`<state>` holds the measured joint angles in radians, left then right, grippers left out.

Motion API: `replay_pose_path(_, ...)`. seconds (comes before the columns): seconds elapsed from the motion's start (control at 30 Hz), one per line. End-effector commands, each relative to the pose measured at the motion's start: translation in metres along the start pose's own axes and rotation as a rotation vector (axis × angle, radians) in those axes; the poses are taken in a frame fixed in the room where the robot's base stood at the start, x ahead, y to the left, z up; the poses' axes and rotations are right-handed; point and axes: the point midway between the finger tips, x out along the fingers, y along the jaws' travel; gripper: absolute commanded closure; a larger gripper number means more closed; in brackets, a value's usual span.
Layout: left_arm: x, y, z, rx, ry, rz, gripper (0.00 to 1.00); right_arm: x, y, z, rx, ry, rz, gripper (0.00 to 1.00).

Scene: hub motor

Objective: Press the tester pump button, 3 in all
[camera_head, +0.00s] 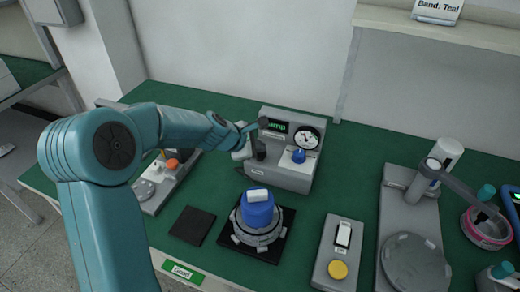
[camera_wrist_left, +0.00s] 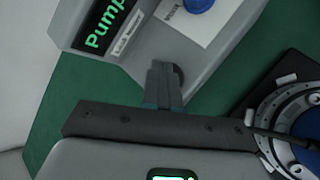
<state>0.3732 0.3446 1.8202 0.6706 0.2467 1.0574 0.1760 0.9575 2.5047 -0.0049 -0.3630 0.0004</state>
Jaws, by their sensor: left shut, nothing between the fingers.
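The tester (camera_head: 290,172) is a grey box at the back of the green table, with a green "Pump" display (camera_head: 276,125), a round gauge (camera_head: 306,137) and a blue knob (camera_head: 298,156). The display also shows in the left wrist view (camera_wrist_left: 106,25). A dark round button (camera_head: 260,150) is on the tester's left front. My left gripper (camera_head: 247,152) is shut and empty, right beside this button. In the left wrist view its closed fingertips (camera_wrist_left: 164,68) partly hide a dark round part (camera_wrist_left: 180,76); contact cannot be told.
A hub motor with a blue top (camera_head: 257,210) sits on a black pad in front of the tester. A switch box with a yellow button (camera_head: 338,270) stands right of it, then a grey press-like stand (camera_head: 412,215). A dark flat pad (camera_head: 193,225) lies left.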

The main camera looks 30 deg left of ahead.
Motion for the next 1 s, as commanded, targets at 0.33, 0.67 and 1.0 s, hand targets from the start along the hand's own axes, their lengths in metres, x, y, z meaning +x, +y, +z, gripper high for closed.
replay_pose_path(0.33,-0.008,0.006,0.006,0.0,0.0,0.0,1.0,-0.011,-0.004,0.0,0.0,0.0,0.0,0.57)
replay_pose_path(0.67,-0.015,0.012,0.011,0.0,-0.001,0.001,1.0,-0.021,-0.007,0.0,0.0,0.0,0.0,0.57)
replay_pose_path(1.0,-0.04,0.03,0.029,0.0,0.0,0.001,1.0,-0.054,-0.019,0.001,0.0,0.0,0.0,0.57)
